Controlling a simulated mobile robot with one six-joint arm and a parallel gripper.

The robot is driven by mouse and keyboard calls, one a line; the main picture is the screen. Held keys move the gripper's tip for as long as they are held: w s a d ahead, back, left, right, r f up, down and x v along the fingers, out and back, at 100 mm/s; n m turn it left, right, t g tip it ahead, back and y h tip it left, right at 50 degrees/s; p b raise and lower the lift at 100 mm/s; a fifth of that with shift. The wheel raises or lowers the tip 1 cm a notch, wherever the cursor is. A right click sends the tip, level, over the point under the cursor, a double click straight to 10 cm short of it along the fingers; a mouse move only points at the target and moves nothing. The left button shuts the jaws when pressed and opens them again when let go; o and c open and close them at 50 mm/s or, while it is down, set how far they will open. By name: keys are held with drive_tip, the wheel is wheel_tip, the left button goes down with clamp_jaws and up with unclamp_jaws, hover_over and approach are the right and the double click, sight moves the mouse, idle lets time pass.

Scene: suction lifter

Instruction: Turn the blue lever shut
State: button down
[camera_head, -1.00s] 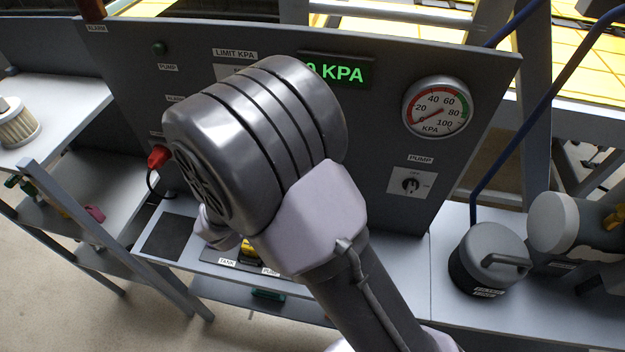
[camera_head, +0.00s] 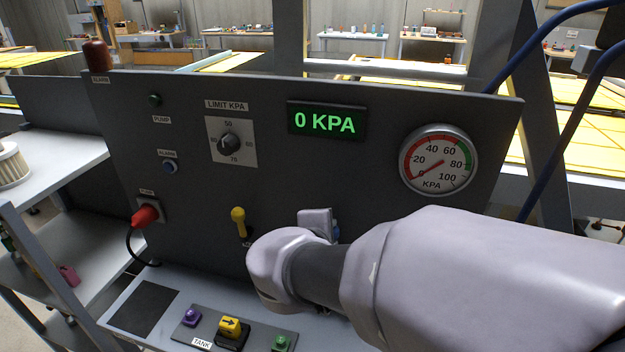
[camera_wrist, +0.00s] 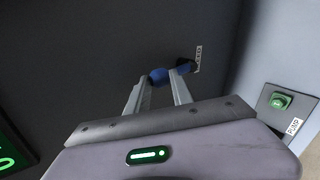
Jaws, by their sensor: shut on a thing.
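The blue lever (camera_wrist: 185,66) is on the dark panel, beside a small white label that I cannot read. In the wrist view my gripper (camera_wrist: 160,76) has its two fingers around the lever's rounded blue end, shut on it, and more of the lever shows to the right of the right finger. In the head view only a sliver of blue (camera_head: 337,228) shows beside my wrist; my arm hides the rest of the lever and the fingertips.
A yellow lever (camera_head: 238,221) stands on the panel left of my wrist. The display (camera_head: 327,121) reads 0 KPA, with a round gauge (camera_head: 438,160) to its right. A red plug (camera_head: 145,215) and a limit knob (camera_head: 229,144) are further left. Purple, yellow and green controls sit below.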

drive_tip(key=shift+s+d+f+b, duration=0.15)
drive_tip(key=shift+d+f+b, duration=0.1)
drive_tip(key=shift+d+b, duration=0.15)
drive_tip(key=c, duration=1.5)
unclamp_jaws()
drive_tip(key=o, duration=0.4)
drive_tip(key=shift+r, duration=0.1)
drive_tip(key=shift+r+y, duration=0.1)
drive_tip(key=shift+y, duration=0.2)
